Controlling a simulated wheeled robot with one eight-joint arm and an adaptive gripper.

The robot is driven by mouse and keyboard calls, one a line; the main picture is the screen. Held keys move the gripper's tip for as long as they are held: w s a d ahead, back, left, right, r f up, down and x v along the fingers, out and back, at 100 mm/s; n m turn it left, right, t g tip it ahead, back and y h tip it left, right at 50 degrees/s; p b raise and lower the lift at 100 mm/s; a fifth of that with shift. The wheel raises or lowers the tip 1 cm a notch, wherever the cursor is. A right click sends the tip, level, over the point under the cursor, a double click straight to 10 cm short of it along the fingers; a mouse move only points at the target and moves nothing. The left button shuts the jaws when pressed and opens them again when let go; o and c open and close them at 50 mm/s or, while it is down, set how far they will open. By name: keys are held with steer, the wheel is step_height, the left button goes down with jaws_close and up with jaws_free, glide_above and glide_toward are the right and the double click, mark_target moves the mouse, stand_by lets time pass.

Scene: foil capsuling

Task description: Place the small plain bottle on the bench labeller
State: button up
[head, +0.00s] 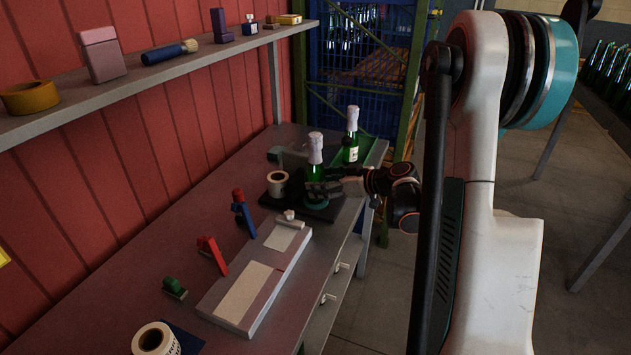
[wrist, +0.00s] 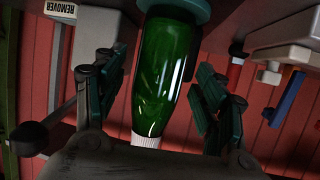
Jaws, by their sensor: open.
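The small plain bottle (head: 315,152) is green with a white top and stands upright on the bench labeller (head: 328,212). In the wrist view the bottle (wrist: 165,65) shows bare glass without a label, its foot at a round teal seat (wrist: 195,10). My gripper (head: 320,187) is at the bottle from the right, low on its body. In the wrist view my gripper (wrist: 157,80) is open, one finger on each side of the bottle, with gaps visible. The fingers partly hide the bottle's lower body in the head view.
A labelled bottle (head: 351,140) stands in a green tray (head: 374,153) behind. A label roll (head: 278,184) sits left of the bottle. A long grey device (head: 255,280), clamps and another roll (head: 155,340) occupy the nearer bench. A shelf (head: 150,87) runs along the red wall.

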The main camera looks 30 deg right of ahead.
steer(key=p+v, duration=0.1)
steer(key=v, duration=0.7)
steer(key=shift+s+d+r+p, duration=0.2)
steer(key=shift+s+p, duration=0.1)
steer(key=shift+p, duration=0.1)
